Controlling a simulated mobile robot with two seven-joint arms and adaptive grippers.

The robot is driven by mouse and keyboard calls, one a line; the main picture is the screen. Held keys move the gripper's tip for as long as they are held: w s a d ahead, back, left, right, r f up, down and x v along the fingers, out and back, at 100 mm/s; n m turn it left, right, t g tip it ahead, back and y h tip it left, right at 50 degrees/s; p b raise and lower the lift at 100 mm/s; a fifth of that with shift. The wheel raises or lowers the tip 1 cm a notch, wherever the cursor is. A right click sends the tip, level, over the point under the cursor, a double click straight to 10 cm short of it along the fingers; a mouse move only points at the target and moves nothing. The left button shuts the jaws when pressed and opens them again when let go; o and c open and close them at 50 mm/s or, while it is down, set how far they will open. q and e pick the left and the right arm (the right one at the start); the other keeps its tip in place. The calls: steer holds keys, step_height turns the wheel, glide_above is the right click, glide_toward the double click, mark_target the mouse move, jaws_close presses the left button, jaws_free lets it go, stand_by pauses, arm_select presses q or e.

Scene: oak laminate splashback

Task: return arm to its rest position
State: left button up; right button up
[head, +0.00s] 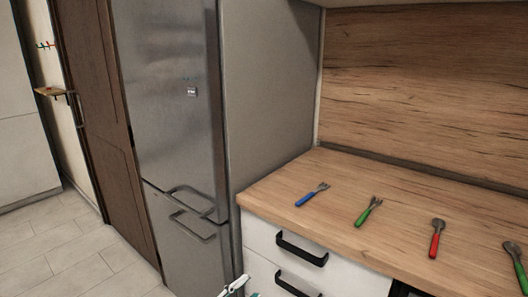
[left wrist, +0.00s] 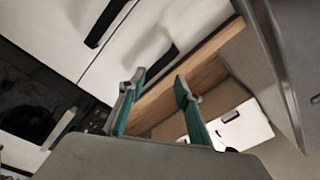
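My left gripper (head: 237,288) shows only as a small white and teal piece at the bottom edge of the head view, in front of the white drawers. In the left wrist view its two teal-padded fingers (left wrist: 160,84) stand apart with nothing between them. The gripper is open and empty, below the level of the worktop. Most of my left arm is out of the head view. My right gripper is in neither view.
The oak worktop (head: 310,165) holds a blue fork (head: 312,195), a green fork (head: 368,211), a red spoon (head: 437,238) and a green spoon (head: 517,260). White drawers with black handles (head: 301,249) are below. A steel fridge (head: 170,100) stands left; floor beyond it is clear.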

arm_select(q)
steer(key=s+a+f+n+g+y+p, duration=0.1)
steer(key=s+a+f+n+y, duration=0.2)
steer(key=s+a+f+n, duration=0.2)
steer(key=s+a+f+n+g+y+p, duration=0.1)
steer(key=s+a+f+n+y, duration=0.2)
steer(key=s, duration=0.8)
steer(key=s+a+f+n+g+y+p, duration=0.1)
steer(key=s+a+f+n+y, duration=0.2)
steer(key=s+a+f+n, duration=0.3)
steer(key=s+a+f, duration=0.1)
steer(key=s+f, duration=0.1)
steer(key=s, duration=0.1)
steer(key=shift+a+n+g+p, duration=0.15)
steer(key=shift+n+g+p, duration=0.15)
steer(key=shift+n+p, duration=0.1)
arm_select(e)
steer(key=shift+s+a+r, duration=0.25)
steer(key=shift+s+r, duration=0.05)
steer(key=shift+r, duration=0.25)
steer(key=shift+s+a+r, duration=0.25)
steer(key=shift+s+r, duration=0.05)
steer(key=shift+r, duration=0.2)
